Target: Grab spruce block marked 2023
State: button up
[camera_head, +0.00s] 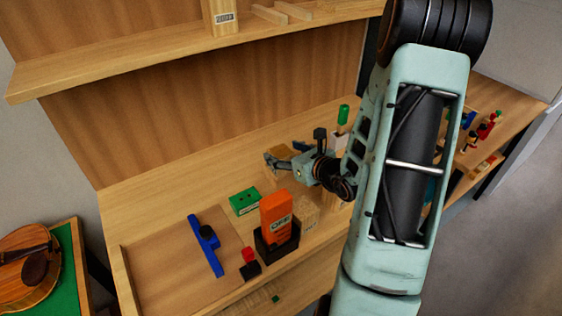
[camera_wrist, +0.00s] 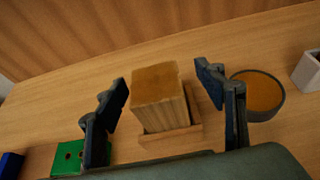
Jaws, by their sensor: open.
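A pale wooden block (camera_wrist: 160,100) with a browner top stands upright on a low wooden base (camera_wrist: 187,140) in the wrist view. No marking is legible on its visible faces, so I cannot confirm 2023. My gripper (camera_wrist: 163,82) is open, with one finger on each side of the block and visible gaps. In the head view my gripper (camera_head: 280,161) is over the bench, partly hiding a block. Another pale block (camera_head: 309,212) with a small, unreadable label stands nearer the front. A labelled block (camera_head: 222,22) stands on the upper shelf; its label is unclear.
A green box (camera_head: 244,201) lies left of my gripper. An orange item (camera_head: 276,216) in a dark holder stands in front. A blue tool (camera_head: 206,246) lies farther left. A dark round cup (camera_wrist: 262,95) with orange-brown contents sits close to the right finger.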

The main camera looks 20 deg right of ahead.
jog(key=shift+s+a+f+p+x, duration=0.1)
jog(key=shift+x, duration=1.05)
jog(key=shift+s+a+f+p+x, duration=0.1)
jog(key=shift+f+p+x, duration=0.05)
jog(key=shift+x, duration=0.95)
jog(key=shift+a+f+p+x, duration=0.1)
jog(key=shift+x, duration=1.05)
jog(key=c, duration=1.5)
jog(key=shift+c, duration=1.2)
